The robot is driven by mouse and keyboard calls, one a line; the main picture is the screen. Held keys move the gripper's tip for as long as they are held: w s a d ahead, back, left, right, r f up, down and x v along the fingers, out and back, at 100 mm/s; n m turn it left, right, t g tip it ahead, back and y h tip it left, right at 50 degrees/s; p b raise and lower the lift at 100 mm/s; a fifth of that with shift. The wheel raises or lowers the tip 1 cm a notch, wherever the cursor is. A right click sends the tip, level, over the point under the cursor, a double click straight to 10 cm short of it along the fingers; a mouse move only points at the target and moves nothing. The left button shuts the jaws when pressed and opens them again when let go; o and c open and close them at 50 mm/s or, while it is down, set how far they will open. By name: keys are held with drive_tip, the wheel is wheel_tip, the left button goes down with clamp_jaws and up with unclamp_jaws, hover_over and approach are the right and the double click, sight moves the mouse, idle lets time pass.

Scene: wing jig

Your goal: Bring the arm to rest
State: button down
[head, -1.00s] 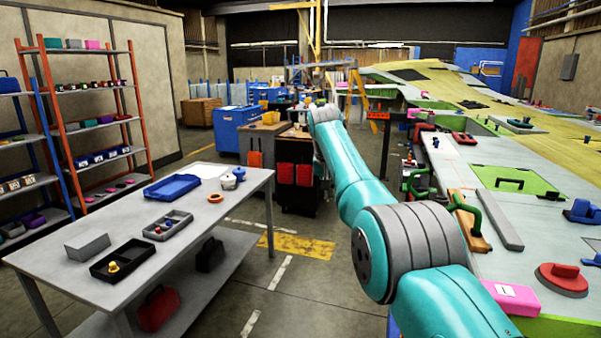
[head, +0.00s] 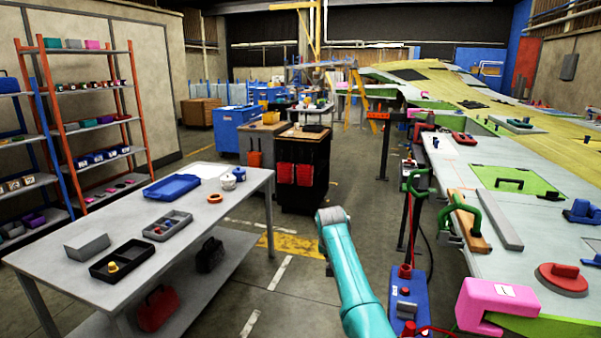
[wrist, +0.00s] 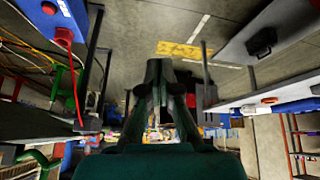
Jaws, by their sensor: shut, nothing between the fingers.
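In the head view my teal arm (head: 350,275) reaches up from the bottom edge, in the gap between the grey table and the wing jig. Its visible end is a grey-capped joint. My gripper is out of sight in the head view. In the wrist view my gripper (wrist: 158,68) is dark green and points up the picture over the grey floor. Its fingers are together and hold nothing.
The grey table (head: 224,240) with trays stands at left. The wing jig (head: 460,190) with clamps and a pink block (head: 497,303) runs along the right. A blue box (head: 408,298) with a red cable is close right of my arm. A dark cart (head: 318,185) stands ahead.

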drive_tip(key=s+d+f+t, duration=0.1)
drive_tip(key=s+d+f, duration=0.1)
drive_tip(key=s+f, duration=0.8)
drive_tip(key=s+d+f+t, duration=0.1)
drive_tip(key=s+f, duration=0.3)
drive_tip(key=f, duration=1.1)
drive_tip(key=s+d+f+t, duration=0.1)
drive_tip(key=s+f, duration=0.2)
drive_tip(key=s, duration=0.5)
drive_tip(key=s+d+f+y, duration=0.1)
drive_tip(key=s+f, duration=0.3)
drive_tip(key=s, duration=0.3)
drive_tip(key=s+d+f+t, duration=0.1)
drive_tip(key=s+f, duration=0.2)
drive_tip(key=s, duration=0.5)
drive_tip(key=s+d+r+t, duration=0.1)
drive_tip(key=s+r, duration=0.2)
drive_tip(key=s, duration=0.9)
drive_tip(key=s+d+r+t, duration=0.1)
drive_tip(key=s+r, duration=0.3)
drive_tip(key=s, duration=0.9)
drive_tip(key=s+r+t, duration=0.1)
drive_tip(key=s+r, duration=0.7)
drive_tip(key=r, duration=0.3)
drive_tip(key=s+d+r+t, duration=0.1)
drive_tip(key=s+r, duration=0.8)
drive_tip(key=r, duration=0.3)
drive_tip(key=shift+n+t, duration=0.3)
drive_tip(key=shift+t, duration=0.1)
